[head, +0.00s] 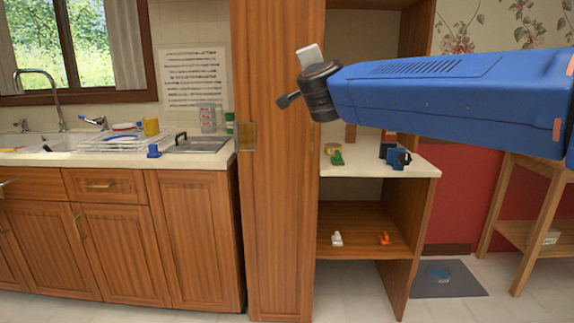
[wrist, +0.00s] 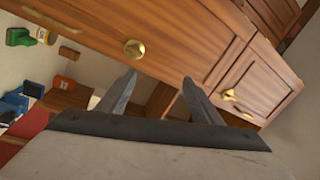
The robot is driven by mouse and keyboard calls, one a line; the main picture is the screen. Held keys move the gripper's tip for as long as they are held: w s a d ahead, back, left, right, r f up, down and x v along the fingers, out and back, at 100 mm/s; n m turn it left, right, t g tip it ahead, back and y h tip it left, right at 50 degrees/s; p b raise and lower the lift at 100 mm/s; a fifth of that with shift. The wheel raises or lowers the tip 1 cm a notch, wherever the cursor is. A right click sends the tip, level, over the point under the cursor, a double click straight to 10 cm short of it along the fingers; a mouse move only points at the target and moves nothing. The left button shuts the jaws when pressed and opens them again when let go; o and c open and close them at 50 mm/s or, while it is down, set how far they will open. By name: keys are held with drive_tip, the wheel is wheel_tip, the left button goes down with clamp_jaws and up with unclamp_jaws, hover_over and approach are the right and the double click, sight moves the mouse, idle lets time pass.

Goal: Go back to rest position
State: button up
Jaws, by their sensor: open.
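My gripper is open and empty in the wrist view (wrist: 160,85), its two grey fingers spread apart. In front of it is a wooden cabinet door with a round brass knob (wrist: 134,49). The fingertips show just below the knob in the picture; I cannot tell how far they are from the wood. In the head view my blue arm reaches in from the right, and the dark wrist end of my gripper (head: 288,101) shows in front of the tall wooden cabinet (head: 277,210). The fingers are partly hidden there.
Open shelves right of the tall cabinet hold a green item (head: 337,158), a blue item (head: 398,158), a white item (head: 337,239) and an orange item (head: 384,238). The counter (head: 212,161) with a dish rack is at left. A wooden table (head: 530,233) stands at right.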

drive_tip(key=s+d+f+n+g, duration=0.4)
drive_tip(key=s+d+f, duration=0.3)
drive_tip(key=s+f, duration=0.6)
drive_tip(key=s+d+f+n+g, duration=0.4)
drive_tip(key=s+d+f+g, duration=0.2)
drive_tip(key=s+f, duration=0.8)
drive_tip(key=s+d+f+n+g, duration=0.5)
drive_tip(key=s+d+f, duration=0.5)
drive_tip(key=f, duration=1)
drive_tip(key=s, duration=0.3)
drive_tip(key=shift+s+f+h, duration=0.15)
drive_tip(key=shift+h, duration=0.15)
drive_tip(key=shift+d, duration=0.1)
